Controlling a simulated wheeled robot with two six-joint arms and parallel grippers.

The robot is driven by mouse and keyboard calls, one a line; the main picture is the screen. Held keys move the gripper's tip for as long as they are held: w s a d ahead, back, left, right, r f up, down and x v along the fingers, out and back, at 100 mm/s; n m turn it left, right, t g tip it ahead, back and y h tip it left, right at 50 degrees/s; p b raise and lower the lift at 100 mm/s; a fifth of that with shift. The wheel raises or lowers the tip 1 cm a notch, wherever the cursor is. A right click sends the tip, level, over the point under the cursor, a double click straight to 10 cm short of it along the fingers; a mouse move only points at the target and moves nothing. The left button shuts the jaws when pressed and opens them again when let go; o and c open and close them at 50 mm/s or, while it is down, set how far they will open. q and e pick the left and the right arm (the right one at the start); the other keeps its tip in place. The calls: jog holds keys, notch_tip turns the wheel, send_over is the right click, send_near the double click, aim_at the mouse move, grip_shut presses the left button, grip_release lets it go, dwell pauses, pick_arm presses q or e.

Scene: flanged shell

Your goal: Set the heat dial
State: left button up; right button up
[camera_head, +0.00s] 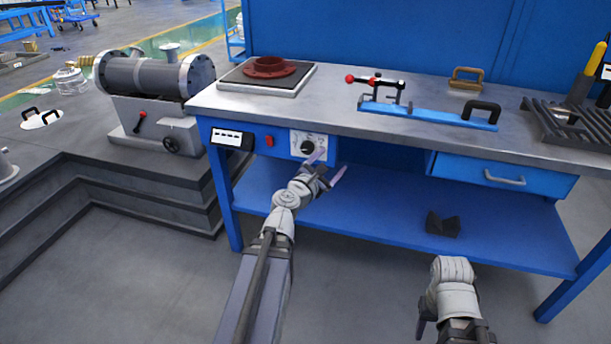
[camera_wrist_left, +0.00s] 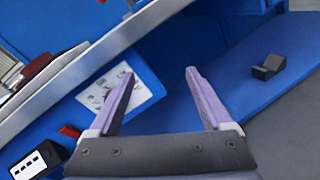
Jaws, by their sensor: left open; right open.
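The heat dial is a black knob (camera_head: 307,147) on a white marked plate (camera_head: 309,144) on the blue front of the bench, below the hot plate (camera_head: 267,79). In the left wrist view the marked plate (camera_wrist_left: 145,93) shows partly behind the left finger; the knob cannot be made out there. My left gripper (camera_head: 330,165) is open and empty, just in front of and slightly right of the dial, apart from it as far as I can tell. Its two purple fingers spread in the wrist view (camera_wrist_left: 159,74). My right gripper (camera_head: 422,323) is low at the bottom right, mostly hidden by its own wrist, away from the bench.
A red switch (camera_head: 269,141) and a white-faced display (camera_head: 228,138) sit left of the dial. A red flanged part (camera_head: 270,67) rests on the hot plate. A red-handled clamp (camera_head: 375,81) stands on the benchtop. A black block (camera_head: 443,224) lies on the lower shelf.

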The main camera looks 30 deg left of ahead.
aim_at(306, 149)
pick_arm(q)
jog(key=s+a+f+n+y+b, duration=0.25)
jog(key=a+n+y, duration=0.25)
jog(key=a+n, duration=0.3)
jog(key=shift+m, duration=0.5)
jog(key=shift+a+x, duration=0.15)
jog(key=shift+x, duration=1.95)
jog(key=shift+a+x, duration=0.15)
jog(key=shift+x, duration=2)
jog(key=shift+s, duration=0.15)
pick_arm(e)
notch_tip(306, 149, down, 4)
jog(key=shift+f, duration=0.25)
pick_arm(q)
jog(key=shift+c, duration=0.2)
grip_shut()
